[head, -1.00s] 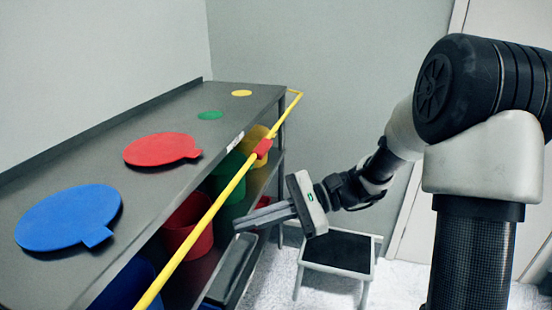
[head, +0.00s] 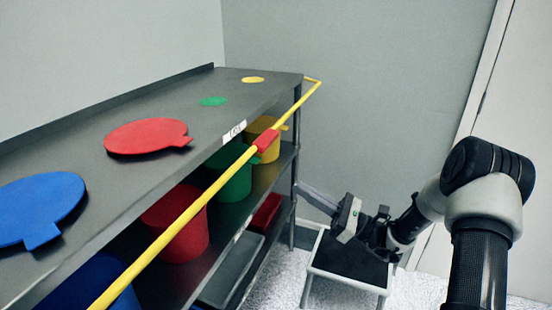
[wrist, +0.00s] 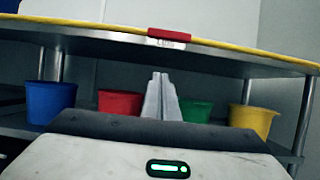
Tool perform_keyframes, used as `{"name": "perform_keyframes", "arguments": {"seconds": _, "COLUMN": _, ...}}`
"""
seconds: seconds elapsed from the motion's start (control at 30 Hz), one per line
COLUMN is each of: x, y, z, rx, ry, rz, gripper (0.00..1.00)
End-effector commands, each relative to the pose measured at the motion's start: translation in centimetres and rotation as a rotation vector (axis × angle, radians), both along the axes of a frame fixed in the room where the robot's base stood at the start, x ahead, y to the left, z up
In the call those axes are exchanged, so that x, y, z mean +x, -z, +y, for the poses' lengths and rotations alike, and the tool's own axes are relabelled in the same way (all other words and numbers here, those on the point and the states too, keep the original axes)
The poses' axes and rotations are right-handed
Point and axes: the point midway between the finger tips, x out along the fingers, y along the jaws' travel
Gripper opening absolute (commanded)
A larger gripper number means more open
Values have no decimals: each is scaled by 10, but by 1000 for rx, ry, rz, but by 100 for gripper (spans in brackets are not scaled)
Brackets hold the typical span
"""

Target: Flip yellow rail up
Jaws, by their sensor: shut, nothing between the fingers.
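The yellow rail (head: 213,191) runs along the front edge of the grey shelf unit's top (head: 88,130), with a red sleeve (head: 266,142) around part of it. In the wrist view the rail (wrist: 95,25) crosses the top of the picture, its red sleeve (wrist: 169,37) above and a little right of the fingers. My gripper (head: 303,188) is shut and empty, in front of the shelf unit, lower than the rail and apart from it. In the wrist view its fingers (wrist: 162,82) are together and point toward the shelf.
Blue (wrist: 50,101), red (wrist: 119,103), green (wrist: 195,110) and yellow (wrist: 252,119) buckets stand on the lower shelf. Flat blue (head: 38,205) and red (head: 147,136) lids lie on top. A black-topped stool (head: 345,262) stands on the floor below my gripper.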

Motion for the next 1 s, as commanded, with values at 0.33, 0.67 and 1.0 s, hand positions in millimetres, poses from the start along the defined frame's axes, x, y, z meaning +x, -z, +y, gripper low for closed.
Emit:
{"name": "perform_keyframes", "arguments": {"seconds": 0.33, "x": 10, "y": -14, "z": 31, "rx": -1, "ry": -5, "rz": -2, "gripper": 0}}
{"name": "perform_keyframes", "arguments": {"seconds": 0.67, "x": 31, "y": -42, "z": 91, "rx": -2, "ry": -5, "rz": -3, "gripper": 0}}
{"name": "perform_keyframes", "arguments": {"seconds": 1.0, "x": 29, "y": -79, "z": 80, "rx": -2, "ry": -1, "rz": -2, "gripper": 0}}
